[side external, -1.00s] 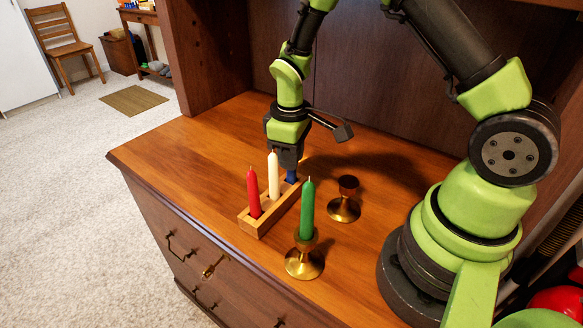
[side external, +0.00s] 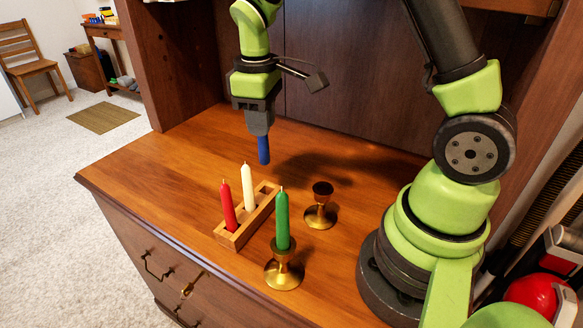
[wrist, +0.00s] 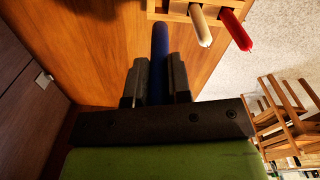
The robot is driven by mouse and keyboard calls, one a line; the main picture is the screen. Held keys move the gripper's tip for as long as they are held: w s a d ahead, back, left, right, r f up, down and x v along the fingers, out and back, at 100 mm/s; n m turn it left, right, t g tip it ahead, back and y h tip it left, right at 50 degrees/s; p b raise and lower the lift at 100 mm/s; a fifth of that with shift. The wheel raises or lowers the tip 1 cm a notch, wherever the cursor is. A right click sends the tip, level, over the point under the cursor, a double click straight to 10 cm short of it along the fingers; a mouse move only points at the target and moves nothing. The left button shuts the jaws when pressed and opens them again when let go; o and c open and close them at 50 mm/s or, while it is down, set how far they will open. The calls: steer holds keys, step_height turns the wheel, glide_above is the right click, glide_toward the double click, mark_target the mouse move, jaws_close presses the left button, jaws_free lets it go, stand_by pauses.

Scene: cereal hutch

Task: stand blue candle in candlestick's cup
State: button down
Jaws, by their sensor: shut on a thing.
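My gripper (side external: 262,132) is shut on the blue candle (side external: 263,151), which hangs below the fingers, upright and clear of the wooden rack. In the wrist view the blue candle (wrist: 160,42) sticks out between the two dark fingers (wrist: 157,80). An empty brass candlestick (side external: 321,210) with an open cup stands right of the rack, to the right of and below my gripper in the side view. A second brass candlestick (side external: 284,273) nearer the front holds a green candle (side external: 282,220) upright.
The wooden rack (side external: 233,238) holds a red candle (side external: 228,207) and a white candle (side external: 248,188); its far slot is empty. Both candles also show in the wrist view. The hutch wall (side external: 350,85) rises behind. The desktop at left (side external: 165,170) is clear.

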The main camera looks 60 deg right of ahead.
stand_by(0.5)
steer(key=s+d+r, duration=0.2)
steer(key=s+r, duration=0.2)
steer(key=s, duration=0.7)
step_height(320, 180, down, 6)
steer(key=shift+s+m, duration=0.3)
steer(key=shift+m, duration=0.1)
steer(key=shift+f, duration=1.6)
steer(key=c, duration=0.7)
jaws_free()
steer(key=shift+o, duration=0.2)
steer(key=shift+r, duration=0.15)
